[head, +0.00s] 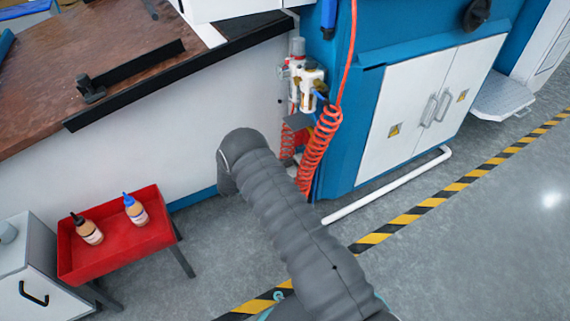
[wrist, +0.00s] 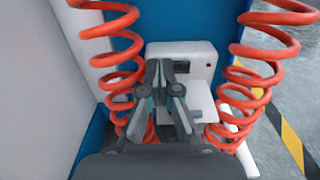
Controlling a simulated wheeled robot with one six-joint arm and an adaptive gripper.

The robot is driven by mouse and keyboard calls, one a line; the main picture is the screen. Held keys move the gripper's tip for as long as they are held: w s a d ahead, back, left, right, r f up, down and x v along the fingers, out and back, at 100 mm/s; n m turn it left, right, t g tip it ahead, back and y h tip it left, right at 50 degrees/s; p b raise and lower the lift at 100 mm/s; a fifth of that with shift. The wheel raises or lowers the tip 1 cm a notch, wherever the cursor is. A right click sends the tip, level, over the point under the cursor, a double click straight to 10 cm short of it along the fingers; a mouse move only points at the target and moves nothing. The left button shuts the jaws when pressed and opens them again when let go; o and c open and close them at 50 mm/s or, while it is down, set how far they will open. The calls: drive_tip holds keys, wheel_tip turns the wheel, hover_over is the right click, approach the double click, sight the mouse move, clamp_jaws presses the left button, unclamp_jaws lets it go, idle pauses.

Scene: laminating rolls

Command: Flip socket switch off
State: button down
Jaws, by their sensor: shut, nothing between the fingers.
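A white box (wrist: 195,52), which looks like the socket unit, is fixed low on the blue panel in the wrist view. A small dark mark shows near its right side. I cannot make out the switch or its position. My gripper (wrist: 160,65) is shut and empty, with its fingertips in front of the left part of the box and covering some of it. I cannot tell whether they touch it. In the head view my arm hides the gripper, and I cannot make out the box there.
Orange coiled hoses (wrist: 109,55) (head: 319,150) hang close on both sides of the gripper. A blue machine with white doors (head: 405,105) stands to the right. A red tray (head: 105,258) with two bottles is at lower left. The grey floor at right is open.

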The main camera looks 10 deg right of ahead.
drive_tip(key=shift+d, duration=0.1)
drive_tip(key=shift+w+d+f+b, duration=0.15)
drive_tip(key=shift+d+b, duration=0.1)
drive_tip(key=shift+b, duration=0.25)
drive_tip(key=shift+w+b, duration=0.2)
drive_tip(key=shift+b, duration=0.15)
drive_tip(key=shift+d+r, duration=0.15)
drive_tip(key=shift+r, duration=0.05)
drive_tip(key=shift+w, duration=0.1)
drive_tip(key=w+v, duration=0.2)
drive_tip(key=v, duration=1.2)
drive_tip(key=shift+a+b, duration=0.4)
drive_tip(key=shift+a, duration=0.15)
